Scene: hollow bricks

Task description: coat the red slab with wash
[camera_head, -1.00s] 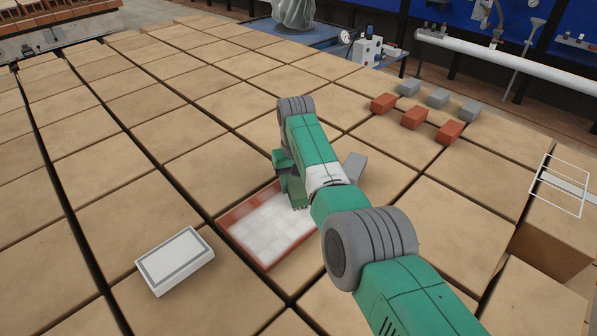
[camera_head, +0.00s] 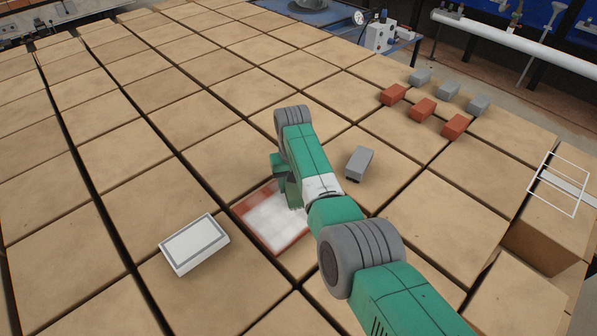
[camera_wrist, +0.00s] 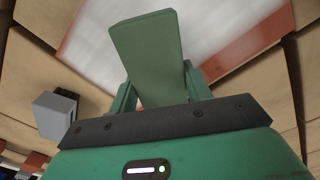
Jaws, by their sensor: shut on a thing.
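The red slab (camera_head: 238,210) lies flat, its top mostly covered by a white coat of wash (camera_head: 270,222). Red shows along its left edge and lower right edge. In the wrist view the white-coated slab (camera_wrist: 90,40) lies beyond my gripper, with a bare red strip (camera_wrist: 250,42) on the right. My gripper (camera_wrist: 158,85) is shut on a flat green paddle-like tool (camera_wrist: 147,45) that reaches over the slab. I cannot tell whether it touches the surface. In the head view my gripper (camera_head: 284,188) is over the slab's upper right part, and my arm hides that side.
A grey block with a dark underside (camera_head: 360,163) stands right of my arm. A white tray-like block (camera_head: 194,243) lies left of the slab. Small red bricks (camera_head: 422,110) and grey bricks (camera_head: 448,92) stand at upper right.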

